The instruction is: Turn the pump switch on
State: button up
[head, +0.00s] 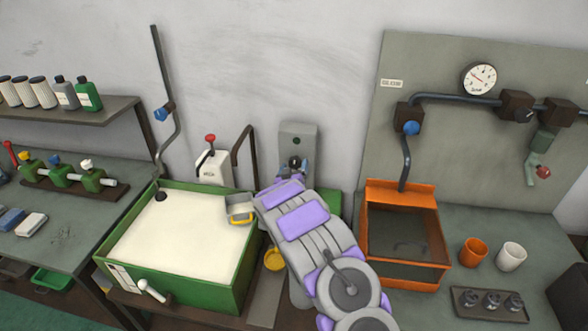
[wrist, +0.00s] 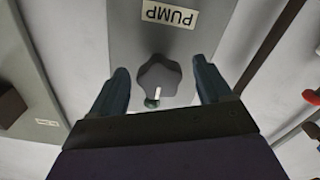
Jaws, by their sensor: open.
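The pump switch is a dark lobed knob (wrist: 158,76) on a grey panel (wrist: 215,20), beside an upside-down "PUMP" label (wrist: 170,13) in the wrist view. A short white mark and a small greenish tip show at the knob's lower edge. My gripper (wrist: 160,66) is open, one finger on each side of the knob, with visible gaps. In the head view the grey switch box (head: 299,132) is on the wall, and my gripper (head: 295,164) is in front of its lower part, hiding most of the knob.
A green tank (head: 180,290) of pale liquid stands left of my arm. An orange tank (head: 405,277) stands to the right. A red-topped lever box (head: 212,168) is left of the switch box. Cups and a gauge panel (head: 440,130) are farther right.

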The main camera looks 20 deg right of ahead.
jog(key=shift+c, duration=0.4)
jog(key=c, duration=1)
